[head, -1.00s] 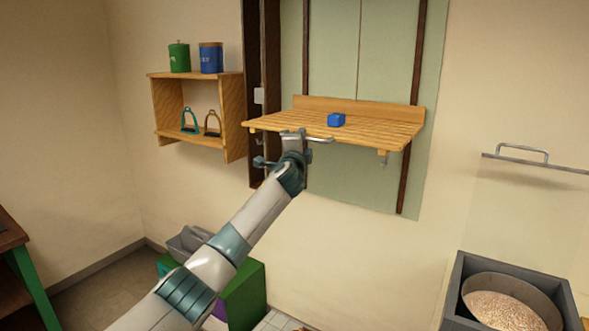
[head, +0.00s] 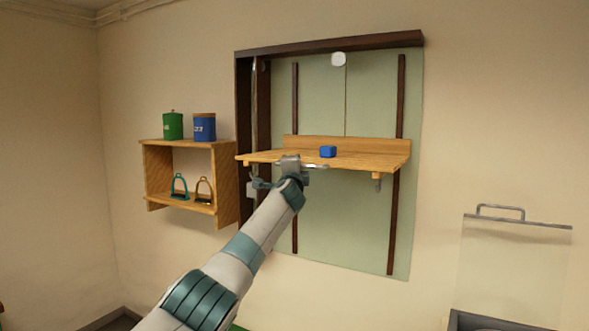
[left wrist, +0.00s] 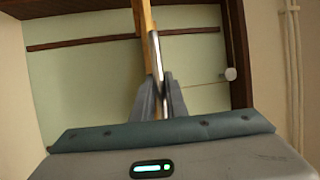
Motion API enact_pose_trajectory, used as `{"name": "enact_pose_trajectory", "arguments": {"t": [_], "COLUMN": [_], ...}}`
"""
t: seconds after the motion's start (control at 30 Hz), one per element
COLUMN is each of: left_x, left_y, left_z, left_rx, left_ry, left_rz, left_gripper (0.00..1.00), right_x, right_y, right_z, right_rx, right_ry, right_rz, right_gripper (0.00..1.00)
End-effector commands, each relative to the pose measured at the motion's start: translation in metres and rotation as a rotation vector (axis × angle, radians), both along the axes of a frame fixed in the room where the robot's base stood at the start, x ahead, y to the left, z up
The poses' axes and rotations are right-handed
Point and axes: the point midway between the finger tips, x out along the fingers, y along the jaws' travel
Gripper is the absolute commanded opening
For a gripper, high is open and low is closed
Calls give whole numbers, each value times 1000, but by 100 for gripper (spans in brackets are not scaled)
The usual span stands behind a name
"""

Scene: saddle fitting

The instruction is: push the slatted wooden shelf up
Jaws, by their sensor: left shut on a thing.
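The slatted wooden shelf (head: 360,163) hangs level in front of a pale green panel, between dark upright rails. It also shows edge-on in the left wrist view (left wrist: 146,22). A small blue block (head: 327,152) rests on it. My left gripper (head: 292,164) is at the shelf's front edge, left of its middle. In the left wrist view its fingers (left wrist: 160,98) are shut on a metal bar (left wrist: 156,50) along that edge. The exact contact is partly hidden by the fingers. My right gripper is in neither view.
A dark beam (head: 330,46) tops the panel, with a round white knob (head: 338,59) just below it. A wall box (head: 150,175) with canisters and stirrups is close on the left. A clear panel with a handle (head: 500,212) is at right. Clear space lies above the shelf.

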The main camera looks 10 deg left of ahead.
Motion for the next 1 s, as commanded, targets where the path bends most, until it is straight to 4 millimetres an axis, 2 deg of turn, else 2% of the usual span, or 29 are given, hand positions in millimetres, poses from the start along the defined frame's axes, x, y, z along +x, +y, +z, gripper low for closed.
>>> {"name": "enact_pose_trajectory", "arguments": {"t": [0.03, 0.17, 0.2, 0.27, 1.0], "left_x": [-1, -2, -2, -2, -6], "left_y": [0, 0, 0, 0, 1], "left_z": [10, 11, 11, 11, 2], "left_rx": [0, 0, 0, 0, -3], "left_ry": [-11, -13, -14, -14, -9], "left_rz": [-1, -1, -1, -1, 3], "left_gripper": [0, 0, 17, 31, 31], "right_x": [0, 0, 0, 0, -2], "right_y": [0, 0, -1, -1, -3], "right_z": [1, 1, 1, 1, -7], "right_rx": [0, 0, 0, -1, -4], "right_ry": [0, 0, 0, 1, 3], "right_rz": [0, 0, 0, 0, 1], "right_gripper": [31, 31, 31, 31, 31]}}
